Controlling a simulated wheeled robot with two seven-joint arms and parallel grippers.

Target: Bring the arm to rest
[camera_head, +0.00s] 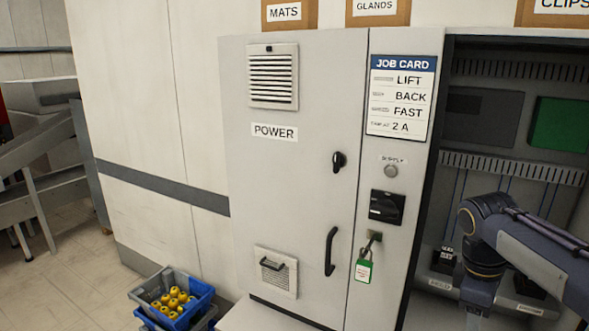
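My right arm (535,245) comes in from the right edge, in front of the open control cabinet bay. It bends at a dark joint with gold rings and runs down to the bottom edge. The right gripper is not in view, so its fingers cannot be seen. No part of my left arm or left gripper shows.
A job card (401,97) is above. A blue crate (200,302) with yellow parts stands lower left.

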